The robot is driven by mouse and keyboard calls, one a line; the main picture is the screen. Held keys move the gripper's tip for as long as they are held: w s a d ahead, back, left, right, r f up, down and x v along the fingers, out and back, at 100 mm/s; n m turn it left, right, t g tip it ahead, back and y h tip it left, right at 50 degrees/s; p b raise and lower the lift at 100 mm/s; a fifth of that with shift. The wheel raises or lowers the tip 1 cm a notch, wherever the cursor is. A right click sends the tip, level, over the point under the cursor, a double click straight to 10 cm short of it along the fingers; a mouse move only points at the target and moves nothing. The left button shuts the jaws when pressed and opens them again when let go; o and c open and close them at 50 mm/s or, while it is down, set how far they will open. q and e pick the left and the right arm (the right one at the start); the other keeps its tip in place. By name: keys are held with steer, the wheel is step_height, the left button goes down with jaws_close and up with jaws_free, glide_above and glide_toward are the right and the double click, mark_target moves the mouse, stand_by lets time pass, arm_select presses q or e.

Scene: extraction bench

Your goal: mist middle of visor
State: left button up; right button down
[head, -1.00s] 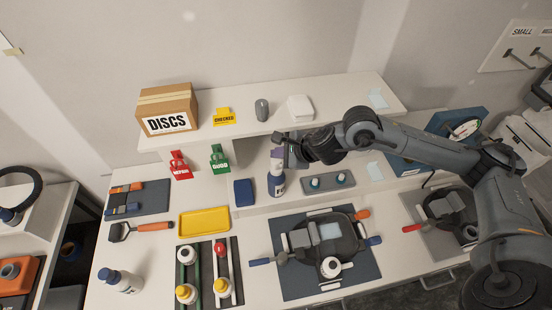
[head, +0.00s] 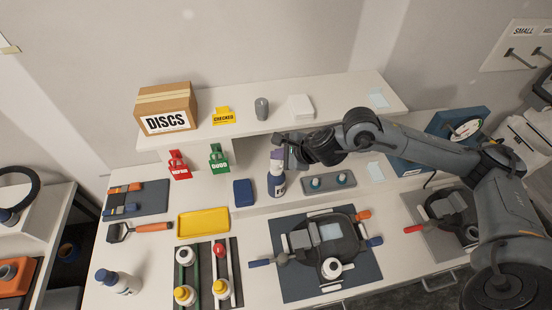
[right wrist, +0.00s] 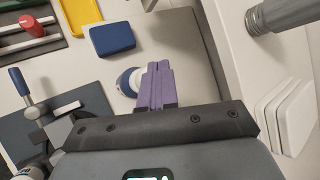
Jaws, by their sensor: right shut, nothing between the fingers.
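A white bottle with a dark blue label (head: 277,186) stands on the bench below the shelf. My right gripper (head: 276,158) is at its top, with purple fingers shut and nothing between them. In the right wrist view the shut fingers (right wrist: 156,86) overlap the edge of the white and blue bottle (right wrist: 127,82); I cannot tell if they touch it. A dark visor-like piece (head: 350,240) with a pale blue patch (head: 329,232) lies on a dark mat (head: 290,286) at the front middle. My left gripper is not in view.
The shelf (head: 350,95) above holds a DISCS box (head: 167,108), a grey cylinder (head: 262,108) and a white stack (head: 301,107). A blue block (head: 244,193) and a grey tray (head: 328,183) flank the bottle. A yellow tray (head: 203,223) lies left; a second bottle (head: 118,281) stands front left.

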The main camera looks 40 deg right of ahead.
mark_target(279, 162)
steer(key=shift+f, duration=0.15)
steer(key=shift+r+p, duration=0.6)
steer(key=shift+r, duration=0.5)
step_height(279, 162, up, 4)
steer(key=p, duration=0.3)
steer(key=shift+r, duration=0.15)
steer(key=shift+r+p, duration=0.6)
steer(key=shift+r, duration=0.25)
